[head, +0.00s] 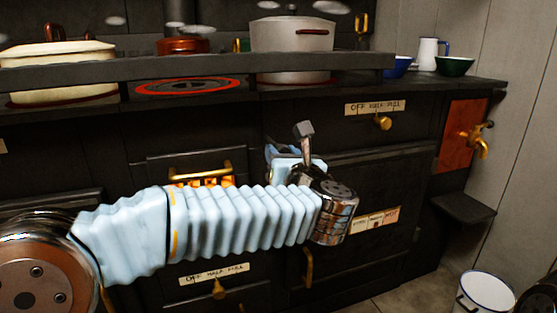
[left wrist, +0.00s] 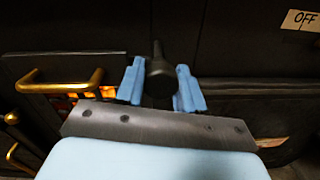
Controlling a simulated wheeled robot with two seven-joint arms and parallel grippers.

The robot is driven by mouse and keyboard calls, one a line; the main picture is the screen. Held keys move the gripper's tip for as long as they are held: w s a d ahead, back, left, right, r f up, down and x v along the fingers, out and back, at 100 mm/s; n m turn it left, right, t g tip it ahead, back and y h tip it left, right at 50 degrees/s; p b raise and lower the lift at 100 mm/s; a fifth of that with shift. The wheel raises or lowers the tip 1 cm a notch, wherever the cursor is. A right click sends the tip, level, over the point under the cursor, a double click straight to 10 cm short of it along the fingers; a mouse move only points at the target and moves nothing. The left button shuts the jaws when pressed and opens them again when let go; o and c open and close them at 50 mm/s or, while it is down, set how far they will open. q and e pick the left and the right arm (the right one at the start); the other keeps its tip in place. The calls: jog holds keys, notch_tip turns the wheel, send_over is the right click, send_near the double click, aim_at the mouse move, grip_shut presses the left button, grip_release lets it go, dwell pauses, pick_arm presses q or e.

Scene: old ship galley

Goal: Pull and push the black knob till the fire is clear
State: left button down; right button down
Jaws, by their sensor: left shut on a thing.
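The black knob (left wrist: 159,78) stands out from the dark stove front in the left wrist view. My left gripper (left wrist: 158,92) has its two pale blue fingers on either side of the knob and is shut on it. In the head view the left gripper (head: 284,154) is against the stove front, mostly behind my wrist, and the knob is hidden there. The fire (head: 205,180) glows orange behind a barred opening under a brass handle (head: 203,167). Some glow (left wrist: 92,93) also shows in the left wrist view. My right gripper is not in view.
A brass tap (head: 480,140) juts out at right. A white bucket (head: 486,294) stands on the floor.

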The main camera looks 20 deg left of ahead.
pick_arm(q)
jog(key=c, duration=0.7)
grip_release()
jog(key=v, duration=1.3)
jog(key=shift+s, duration=0.35)
jog(key=shift+d, duration=0.15)
jog(key=shift+c, duration=0.2)
